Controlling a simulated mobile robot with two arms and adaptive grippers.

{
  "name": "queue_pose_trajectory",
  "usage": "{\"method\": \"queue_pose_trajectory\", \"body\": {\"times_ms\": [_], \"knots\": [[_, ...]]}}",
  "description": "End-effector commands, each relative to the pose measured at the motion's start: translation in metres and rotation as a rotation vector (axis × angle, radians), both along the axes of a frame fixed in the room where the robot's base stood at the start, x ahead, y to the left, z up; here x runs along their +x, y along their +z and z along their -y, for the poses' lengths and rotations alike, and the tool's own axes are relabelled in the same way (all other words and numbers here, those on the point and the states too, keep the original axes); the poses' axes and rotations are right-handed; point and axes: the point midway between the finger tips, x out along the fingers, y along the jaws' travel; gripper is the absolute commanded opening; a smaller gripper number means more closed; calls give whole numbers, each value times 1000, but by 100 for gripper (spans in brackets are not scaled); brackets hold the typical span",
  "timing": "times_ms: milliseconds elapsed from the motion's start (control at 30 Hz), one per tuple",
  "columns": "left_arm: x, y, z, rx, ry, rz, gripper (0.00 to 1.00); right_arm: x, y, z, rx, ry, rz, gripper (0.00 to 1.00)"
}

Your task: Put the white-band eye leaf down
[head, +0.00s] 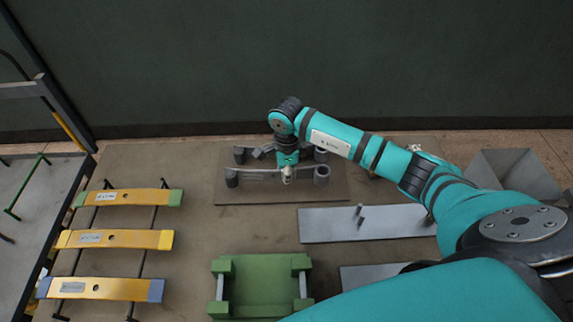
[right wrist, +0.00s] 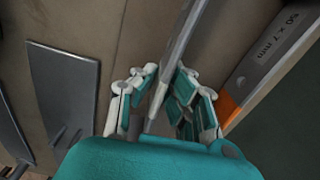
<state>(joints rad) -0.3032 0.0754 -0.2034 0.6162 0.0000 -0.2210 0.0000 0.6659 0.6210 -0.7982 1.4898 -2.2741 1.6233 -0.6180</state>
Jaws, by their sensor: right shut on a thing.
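My right gripper (head: 287,179) reaches down over a brown board (head: 280,195) in the head view. It is shut on the middle of a thin grey leaf (head: 252,171), which runs left to right across the board. Dark round ends or posts (head: 231,178) (head: 321,176) show at both sides; I cannot tell whether they belong to the leaf. In the right wrist view, the grey bar (right wrist: 183,45) passes between the fingers of the gripper (right wrist: 160,105). I cannot tell whether the leaf touches the board. My left gripper is out of view.
Further dark round pieces (head: 239,154) stand at the board's back. A flat grey plate (head: 340,224) with two upright pins lies in front and right. A green stand (head: 262,283) is at the front. Yellow leaves (head: 128,197) lie on a rack at left. A grey bin (head: 502,168) is at right.

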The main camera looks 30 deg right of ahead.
Motion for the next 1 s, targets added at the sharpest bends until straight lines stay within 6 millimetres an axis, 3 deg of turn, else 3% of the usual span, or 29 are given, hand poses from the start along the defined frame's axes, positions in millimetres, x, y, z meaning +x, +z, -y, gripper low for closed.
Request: {"method": "queue_pose_trajectory", "body": {"times_ms": [200,600,633,767,1000], "knots": [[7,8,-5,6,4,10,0,1,-18,-1,3,-1,3,0],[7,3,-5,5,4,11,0,2,-24,-1,1,0,5,0],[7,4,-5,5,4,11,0,0,-25,0,1,1,0,11],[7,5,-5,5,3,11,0,0,-24,0,0,0,0,28],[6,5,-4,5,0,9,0,0,-24,0,0,0,-1,31]]}}
